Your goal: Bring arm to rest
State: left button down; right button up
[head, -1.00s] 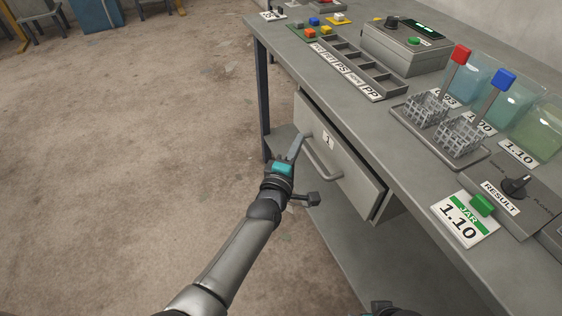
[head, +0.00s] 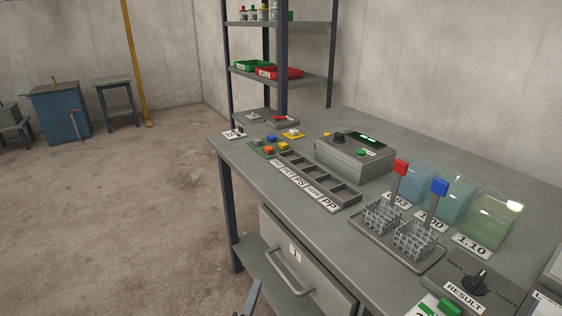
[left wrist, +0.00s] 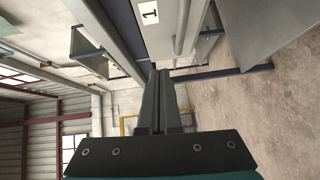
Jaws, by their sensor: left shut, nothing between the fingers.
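In the left wrist view my left gripper (left wrist: 159,78) is shut, its two dark fingers together with nothing between them. In the head view only the tip of my left gripper (head: 250,298) shows at the bottom edge, in front of the bench. The drawer (head: 305,268), labelled 1, is just to its right, with its bar handle (head: 290,273). The drawer front (left wrist: 153,28) and handle also show in the wrist view, beyond the fingers; I cannot tell whether the gripper touches anything. My right gripper is in neither view.
The bench (head: 240,158) carries a sorting tray (head: 318,180), a grey instrument box (head: 355,157), mesh baskets (head: 413,240) with red and blue handles, and tinted tanks (head: 487,222). A shelf rack (head: 282,80) stands behind. The floor (head: 110,230) at left is clear.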

pick_arm(q)
jog(key=s+a+f+m+g+y+p, duration=0.1)
jog(key=s+a+f+m+g+p, duration=0.2)
jog(key=s+f, duration=0.45)
jog(key=s+a+f+m+g+p, duration=0.1)
jog(key=s+a+f+m+g, duration=0.3)
jog(key=f, duration=0.6)
jog(key=s+a+f+m+g+y+p, duration=0.1)
jog(key=s+a+f+m+g, duration=0.1)
jog(key=s, duration=0.6)
jog(key=s+a+f+m+g+y, duration=0.1)
jog(key=s+a+f+m+g, duration=0.2)
jog(key=s, duration=0.6)
jog(key=s+a+f+m+g+y+p, duration=0.1)
jog(key=s+a+f+m, duration=0.3)
jog(key=s, duration=0.5)
jog(key=shift+a+f+m+g+p, duration=0.2)
jog(key=shift+f+m+g+p, duration=0.15)
jog(key=shift+f+m+g, duration=0.5)
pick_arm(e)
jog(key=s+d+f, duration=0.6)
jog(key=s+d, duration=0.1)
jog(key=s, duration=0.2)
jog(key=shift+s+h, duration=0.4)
pick_arm(q)
jog(key=shift+r, duration=0.1)
